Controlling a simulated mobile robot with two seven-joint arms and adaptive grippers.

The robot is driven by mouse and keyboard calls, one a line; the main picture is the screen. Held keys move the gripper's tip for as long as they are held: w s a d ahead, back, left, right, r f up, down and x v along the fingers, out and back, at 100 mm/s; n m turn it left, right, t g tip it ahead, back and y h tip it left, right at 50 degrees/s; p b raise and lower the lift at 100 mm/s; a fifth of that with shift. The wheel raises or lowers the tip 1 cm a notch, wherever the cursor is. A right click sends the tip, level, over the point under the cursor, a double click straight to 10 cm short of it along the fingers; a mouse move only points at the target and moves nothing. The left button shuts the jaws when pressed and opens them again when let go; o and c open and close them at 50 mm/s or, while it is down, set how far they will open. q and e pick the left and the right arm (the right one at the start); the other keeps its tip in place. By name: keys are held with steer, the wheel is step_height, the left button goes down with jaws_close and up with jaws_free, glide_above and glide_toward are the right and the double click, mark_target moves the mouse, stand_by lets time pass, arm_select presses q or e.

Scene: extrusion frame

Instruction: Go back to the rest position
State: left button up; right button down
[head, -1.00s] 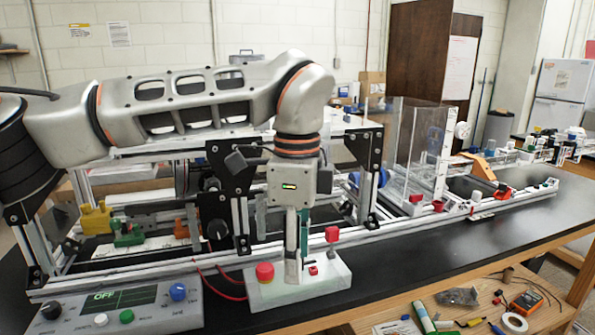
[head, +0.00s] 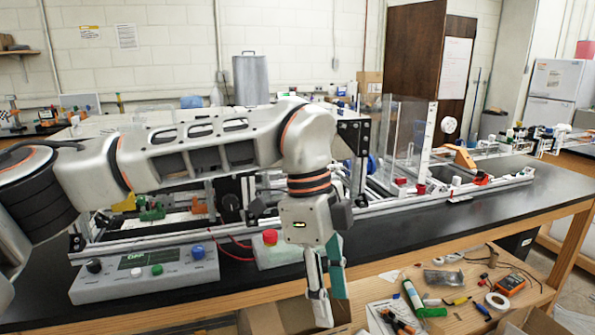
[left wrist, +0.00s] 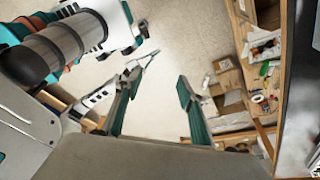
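My left gripper (head: 327,285) hangs below its wrist in the head view, fingers pointing down. My left arm reaches across the bench from the left with the elbow raised.
A control box (head: 150,270) and a red-button box (head: 275,250) sit near the bench's front edge. The extrusion frame (head: 400,205) stands behind them. Tape, a multimeter (head: 510,284) and tools lie on the wooden shelf. The left wrist view shows open floor (left wrist: 165,65).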

arm_select(q)
steer(key=s+d+r+m+g+h, duration=0.2)
steer(key=s+d+m+g+h, duration=0.55)
steer(key=s+d+h, duration=0.45)
steer(key=w+a+n+t+h, duration=0.4)
steer(key=w+n+t+h, duration=0.65)
steer(key=t, duration=0.25)
steer(key=w+a+f+n+t+y, duration=0.4)
steer(key=a+f+n+t+y, duration=0.1)
steer(key=a+f+n+t, duration=0.15)
steer(key=w+a+f+n+t+y, duration=0.3)
steer(key=a+f+n+t+y, duration=0.25)
steer(key=f+t, duration=0.2)
steer(key=s+a+f+n+g+y, duration=0.15)
steer(key=a+f+y, duration=0.35)
steer(key=f, duration=0.5)
steer(key=s+a+f+n+g+y, duration=0.1)
steer(key=s+a+f+n+y, duration=0.2)
steer(key=a+f, duration=0.5)
steer(key=s+a+f+g+y, duration=0.1)
steer(key=s+a+f+g, duration=0.1)
steer(key=s+a+f, duration=0.2)
steer(key=s+a+f+g+y, duration=0.2)
steer(key=s+a+f, duration=0.2)
steer(key=s+f, duration=0.6)
steer(key=shift+a+f+m+y+p, duration=0.15)
steer(key=shift+f+m+y+p, duration=0.2)
steer(key=shift+f, duration=0.1)
